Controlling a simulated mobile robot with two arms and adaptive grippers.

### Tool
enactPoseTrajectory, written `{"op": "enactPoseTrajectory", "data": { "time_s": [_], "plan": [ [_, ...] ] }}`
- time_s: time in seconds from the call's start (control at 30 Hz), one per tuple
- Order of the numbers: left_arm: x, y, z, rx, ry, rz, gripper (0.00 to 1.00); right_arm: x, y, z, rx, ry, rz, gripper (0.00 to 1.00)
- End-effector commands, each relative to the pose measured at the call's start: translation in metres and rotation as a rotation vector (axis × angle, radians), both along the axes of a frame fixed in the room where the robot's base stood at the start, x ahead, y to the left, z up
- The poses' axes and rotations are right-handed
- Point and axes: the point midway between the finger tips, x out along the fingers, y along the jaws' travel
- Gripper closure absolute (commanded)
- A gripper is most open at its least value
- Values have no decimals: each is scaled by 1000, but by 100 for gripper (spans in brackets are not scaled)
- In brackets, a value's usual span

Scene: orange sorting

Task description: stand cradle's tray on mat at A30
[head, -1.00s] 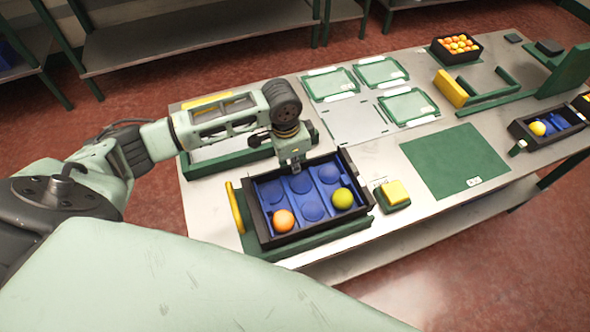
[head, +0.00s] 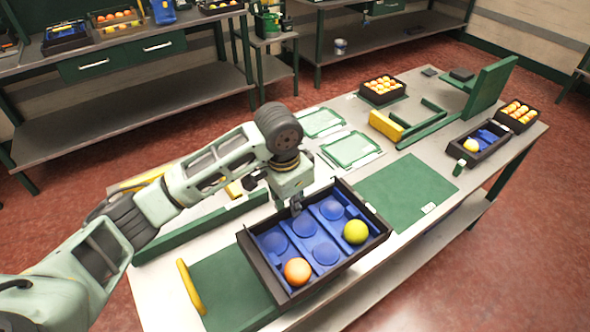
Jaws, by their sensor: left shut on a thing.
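The black tray (head: 335,276) with a blue insert of round cups holds an orange fruit (head: 297,271) and a yellow-green fruit (head: 356,232). My left gripper (head: 296,208) is shut on the tray at its far wall; the fingertips are partly hidden. The tray appears raised, level or nearly so, overlapping the right part of the green cradle (head: 225,283), which has a yellow bar (head: 190,286) at its left. A flat green mat (head: 405,190) with a small white label lies bare to the right; the label is too small to read. My right gripper is out of view.
Beyond the mat stand a yellow block (head: 386,126) with green rails, a crate of oranges (head: 382,90) and an upright green panel (head: 492,90). Another black tray (head: 478,143) stands right of the mat. Green frames (head: 351,149) lie behind the held tray.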

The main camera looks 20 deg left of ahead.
Motion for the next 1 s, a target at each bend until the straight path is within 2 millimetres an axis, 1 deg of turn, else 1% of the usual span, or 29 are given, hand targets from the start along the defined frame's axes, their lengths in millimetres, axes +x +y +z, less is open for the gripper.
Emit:
{"op": "enactPoseTrajectory", "data": {
  "time_s": [0.13, 0.27, 0.37, 0.43, 0.57, 0.7, 0.9, 1.0],
  "plan": [
    [1, -2, 2, -1, -1, 1, 100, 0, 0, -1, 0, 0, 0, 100],
    [-2, 0, 6, -3, -6, 25, 100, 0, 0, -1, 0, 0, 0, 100],
    [-8, 4, 14, -6, -16, 78, 100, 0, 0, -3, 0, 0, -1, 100],
    [-17, 8, 21, -10, -22, 133, 100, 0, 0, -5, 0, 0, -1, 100],
    [-39, 18, 34, -18, -28, 255, 100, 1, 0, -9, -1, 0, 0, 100],
    [-67, 29, 45, -21, -27, 388, 100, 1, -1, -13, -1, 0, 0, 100],
    [-111, 44, 53, -14, -17, 565, 100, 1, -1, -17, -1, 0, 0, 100],
    [-129, 51, 56, -10, -11, 636, 100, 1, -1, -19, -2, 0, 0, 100]
  ]
}}
